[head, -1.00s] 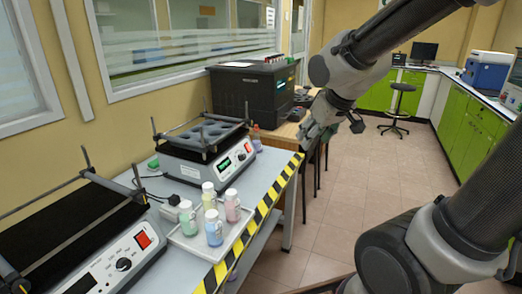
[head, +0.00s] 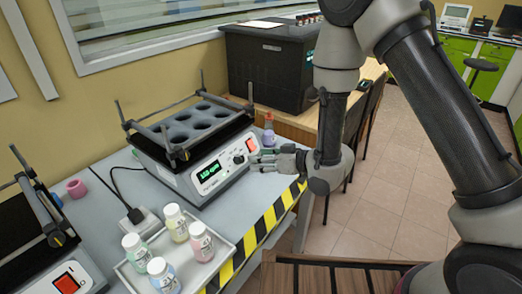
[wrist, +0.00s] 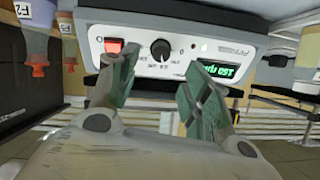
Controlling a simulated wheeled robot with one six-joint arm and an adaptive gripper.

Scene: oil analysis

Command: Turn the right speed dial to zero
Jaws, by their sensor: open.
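The right shaker (head: 195,150) stands on the grey bench, with a lit green display (head: 209,171) on its front panel. Its black speed dial (head: 238,158) sits between the display and a red switch (head: 251,144). My gripper (head: 254,160) is close in front of this panel, at the dial's right. In the wrist view the panel is upside down, and the dial (wrist: 160,50) lies ahead, between my open fingers (wrist: 168,70). The fingers appear apart from the dial, with nothing between them. The display seems to read 150 rpm.
A white tray (head: 218,258) with several capped bottles stands in front of the shaker. A second shaker (head: 70,282) is at the lower left. A large black box (head: 268,68) stands behind.

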